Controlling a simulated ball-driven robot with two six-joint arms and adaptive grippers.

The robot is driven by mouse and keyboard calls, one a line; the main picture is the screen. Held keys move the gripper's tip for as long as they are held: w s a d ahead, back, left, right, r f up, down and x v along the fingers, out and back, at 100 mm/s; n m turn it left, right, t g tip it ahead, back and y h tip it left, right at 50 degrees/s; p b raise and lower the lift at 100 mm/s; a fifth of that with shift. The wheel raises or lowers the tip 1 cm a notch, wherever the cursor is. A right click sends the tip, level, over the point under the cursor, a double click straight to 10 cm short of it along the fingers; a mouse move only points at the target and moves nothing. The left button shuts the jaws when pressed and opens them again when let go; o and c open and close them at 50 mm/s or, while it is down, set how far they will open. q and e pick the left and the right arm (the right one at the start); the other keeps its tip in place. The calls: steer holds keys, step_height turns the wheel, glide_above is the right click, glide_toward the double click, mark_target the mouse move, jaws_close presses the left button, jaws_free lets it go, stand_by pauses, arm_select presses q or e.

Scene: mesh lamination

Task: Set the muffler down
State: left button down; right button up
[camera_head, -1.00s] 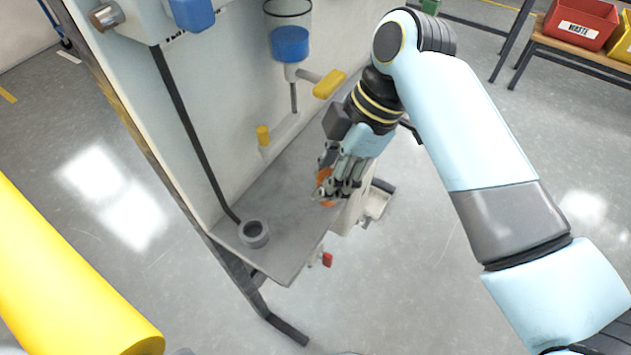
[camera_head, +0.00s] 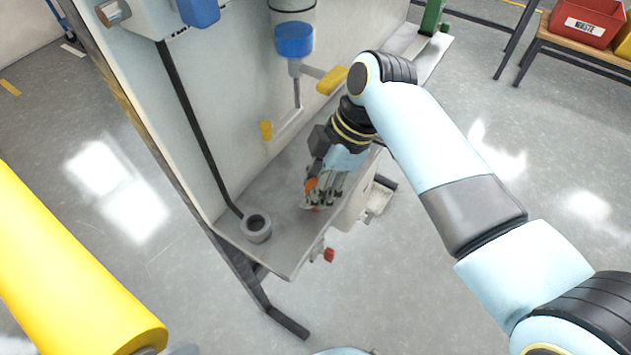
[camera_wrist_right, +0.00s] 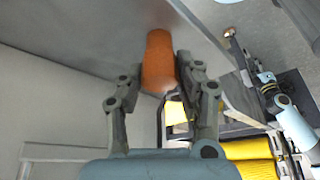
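The muffler, an orange cylinder (camera_wrist_right: 158,62), is between the two fingers of my right gripper (camera_wrist_right: 162,80). The fingers lie close along both its sides and look shut on it. Its far end is at or very near the grey shelf surface; I cannot tell whether it touches. In the head view, the muffler (camera_head: 310,186) shows partly behind the fingers of my right gripper (camera_head: 318,196), low over the shelf (camera_head: 285,215). My left gripper is not in view.
A grey ring-shaped fitting (camera_head: 256,228) sits at the shelf's near left end. A pale upright panel (camera_head: 235,120) runs along the back, with a blue-bottomed bowl (camera_head: 293,40) and yellow handle (camera_head: 331,80). Bare shelf lies between ring and gripper.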

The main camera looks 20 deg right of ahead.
steer(key=shift+o, duration=1.2)
steer(key=v, duration=1.2)
steer(key=shift+r, duration=0.15)
